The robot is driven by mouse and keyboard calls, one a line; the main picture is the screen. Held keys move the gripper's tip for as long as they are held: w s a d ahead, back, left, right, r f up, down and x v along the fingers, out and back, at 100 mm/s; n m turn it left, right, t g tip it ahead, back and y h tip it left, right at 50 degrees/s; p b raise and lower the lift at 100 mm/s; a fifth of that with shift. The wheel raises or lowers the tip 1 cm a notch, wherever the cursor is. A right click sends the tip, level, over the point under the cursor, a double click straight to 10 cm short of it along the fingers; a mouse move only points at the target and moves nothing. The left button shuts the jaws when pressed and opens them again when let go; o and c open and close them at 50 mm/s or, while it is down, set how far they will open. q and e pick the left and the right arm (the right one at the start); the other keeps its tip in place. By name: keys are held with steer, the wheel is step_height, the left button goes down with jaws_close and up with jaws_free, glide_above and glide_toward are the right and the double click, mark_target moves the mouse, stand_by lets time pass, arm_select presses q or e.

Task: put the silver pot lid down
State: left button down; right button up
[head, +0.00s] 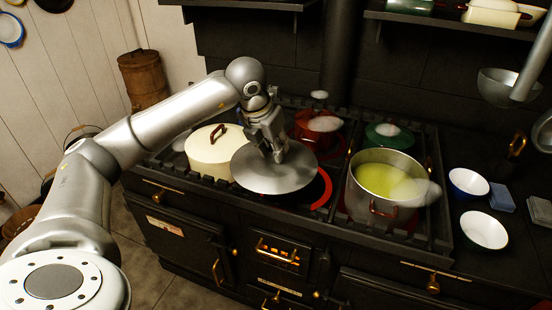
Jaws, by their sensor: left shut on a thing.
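The silver pot lid (270,172) is a wide round metal disc above the front of the black stove. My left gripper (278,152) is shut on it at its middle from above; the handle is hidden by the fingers. The lid covers part of a red-ringed spot (324,190) on the stove top, and I cannot tell whether it touches anything below. A large silver pot (363,200) stands open to the right with yellow-green liquid in it. My right gripper is not in view.
A cream lidded pot (208,155) stands close left of the lid. A red pot (305,132) and a green-lidded pot (386,135) stand behind, with pale steam puffs. Two bowls (484,231) (467,182) sit right of the stove. A ladle (500,88) hangs at upper right.

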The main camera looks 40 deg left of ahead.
mark_target(275, 163)
arm_select(q)
steer(key=w+f, duration=0.1)
steer(key=w+a+f+p, duration=0.1)
steer(key=f, duration=0.1)
steer(key=w+f, duration=0.1)
steer(key=f, duration=0.1)
steer(key=shift+w+a, duration=0.2)
steer(key=shift+a, duration=0.2)
step_height(275, 163, down, 4)
steer(key=shift+w+a+r+p, duration=0.15)
steer(key=shift+r+p, duration=0.05)
steer(key=shift+p, duration=0.85)
steer(key=shift+f+b, duration=0.65)
steer(key=shift+b, duration=0.1)
steer(key=c, duration=1.2)
jaws_free()
steer(key=shift+r, duration=0.1)
steer(key=shift+o, duration=0.2)
